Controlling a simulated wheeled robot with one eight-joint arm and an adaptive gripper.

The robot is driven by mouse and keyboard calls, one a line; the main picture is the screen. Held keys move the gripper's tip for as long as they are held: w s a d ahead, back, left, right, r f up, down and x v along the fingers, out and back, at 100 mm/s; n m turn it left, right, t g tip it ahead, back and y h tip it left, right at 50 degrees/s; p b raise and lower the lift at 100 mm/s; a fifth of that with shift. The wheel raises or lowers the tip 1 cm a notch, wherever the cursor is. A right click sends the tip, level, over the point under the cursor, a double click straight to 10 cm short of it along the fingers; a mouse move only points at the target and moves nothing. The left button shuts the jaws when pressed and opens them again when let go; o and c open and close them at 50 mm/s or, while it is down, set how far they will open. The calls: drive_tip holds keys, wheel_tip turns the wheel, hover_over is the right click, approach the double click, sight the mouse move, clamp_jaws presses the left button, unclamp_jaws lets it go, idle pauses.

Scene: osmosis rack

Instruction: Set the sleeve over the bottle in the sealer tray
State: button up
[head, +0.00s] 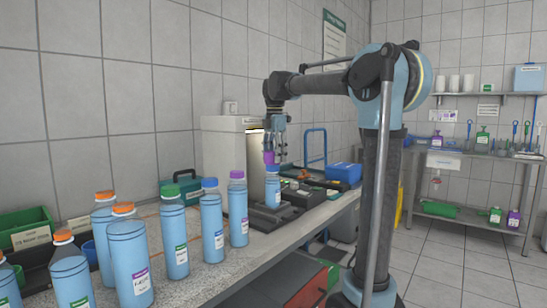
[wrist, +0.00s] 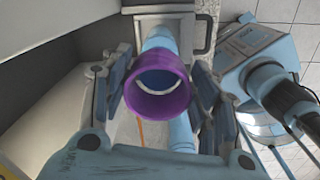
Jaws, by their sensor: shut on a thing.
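A purple ring-shaped sleeve (head: 269,157) is held in my gripper (head: 275,143), which is shut on it. In the wrist view the sleeve (wrist: 160,108) sits between the two finger pads, its round opening facing the camera. A light-blue bottle (head: 272,190) with a white label stands upright in the dark sealer tray (head: 264,215). The sleeve is just above the bottle's top. I cannot tell whether they touch. In the wrist view the bottle shows as light blue (wrist: 158,38) behind the sleeve, largely hidden by it.
The white sealer housing (head: 222,150) stands just behind and left of the tray. Several blue capped bottles line the counter (head: 225,275) at left, the purple-capped one (head: 238,210) nearest the tray. A blue bin (head: 344,172) and a green case (head: 181,188) stand farther back.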

drive_tip(key=o, duration=0.7)
drive_tip(key=shift+o, duration=0.2)
wheel_tip(320, 180, up, 12)
idle(0.5)
drive_tip(key=shift+d+f, duration=0.1)
drive_tip(key=shift+f, duration=0.05)
drive_tip(key=s+d+f+m, duration=0.6)
drive_tip(key=s+f, duration=0.1)
drive_tip(key=f, duration=0.3)
drive_tip(key=s+d+f+m+t, duration=0.1)
drive_tip(key=s+d+f+m, duration=0.5)
drive_tip(key=s+f, duration=0.25)
drive_tip(key=s+d+f+m, duration=0.5)
drive_tip(key=s+f+m, duration=0.15)
drive_tip(key=f, duration=0.45)
drive_tip(key=s+d+f+m, duration=0.1)
drive_tip(key=s+f+m, duration=0.2)
drive_tip(key=s+f, duration=0.2)
drive_tip(key=s+d+f+m+t, duration=0.1)
drive_tip(key=s+f, duration=0.4)
drive_tip(key=f, duration=0.6)
drive_tip(key=shift+d+m, duration=0.7)
drive_tip(key=shift+m, duration=0.55)
